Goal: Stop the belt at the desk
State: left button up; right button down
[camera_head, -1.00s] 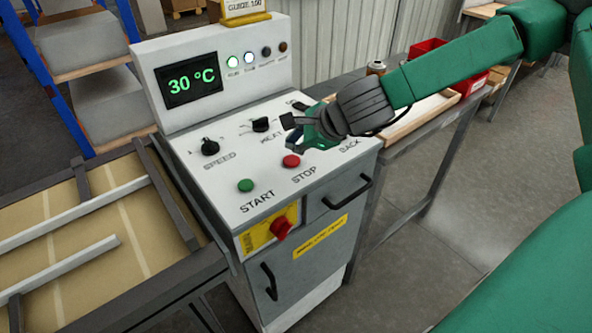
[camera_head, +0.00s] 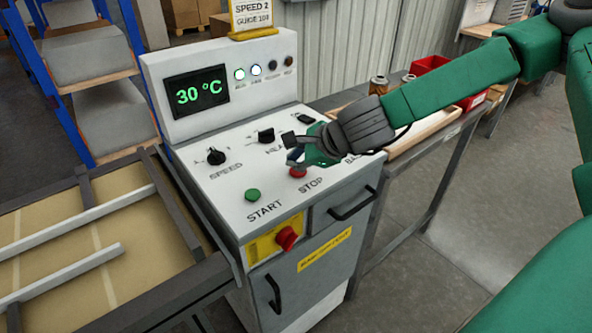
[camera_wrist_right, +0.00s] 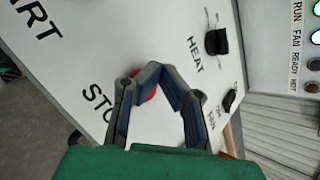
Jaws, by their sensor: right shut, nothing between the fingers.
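The control desk (camera_head: 232,205) has a sloped white top with a green START button (camera_head: 253,195) and a red STOP button (camera_head: 297,172). My right gripper (camera_head: 294,157) is shut and empty, just over the STOP button in the head view and partly covering it. In the right wrist view the red button (camera_wrist_right: 151,93) shows behind one finger of the gripper (camera_wrist_right: 165,76). I cannot tell whether the fingers touch it. The belt (camera_head: 60,255) lies at the left with pale rails across it. My left gripper is not in view.
The desk also carries a SPEED knob (camera_head: 216,157), a HEAT knob (camera_head: 266,135), a red rotary switch (camera_head: 287,238) on yellow and a display (camera_head: 197,91) reading 30 °C. Two indicator lamps (camera_head: 248,72) are lit. A bench with a red bin (camera_head: 430,64) stands behind on the right.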

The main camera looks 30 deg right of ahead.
jog(key=shift+a, duration=0.1)
jog(key=shift+d+f, duration=0.1)
jog(key=shift+d, duration=0.55)
jog(key=shift+d+f, duration=0.2)
jog(key=shift+d, duration=0.35)
jog(key=shift+a+b, duration=0.35)
jog(key=shift+a, duration=1.25)
jog(key=shift+d+f, duration=0.25)
jog(key=shift+d, duration=0.7)
jog(key=shift+a, duration=0.55)
jog(key=shift+a+f+b, duration=0.1)
jog(key=shift+a+b, duration=0.15)
jog(key=shift+b, duration=0.1)
jog(key=shift+d+f, duration=0.3)
jog(key=shift+d, duration=0.3)
jog(key=shift+s+a+r, duration=0.1)
jog(key=shift+a, duration=0.15)
jog(key=shift+r+p, duration=0.3)
jog(key=shift+r, duration=0.05)
jog(key=shift+d+r+p, duration=0.15)
jog(key=shift+r+p, duration=0.3)
jog(key=shift+p, duration=0.1)
jog(key=shift+d+r, duration=0.1)
jog(key=shift+d, duration=0.05)
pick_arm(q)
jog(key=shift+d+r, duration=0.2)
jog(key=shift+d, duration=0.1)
pick_arm(e)
jog(key=shift+d, duration=0.15)
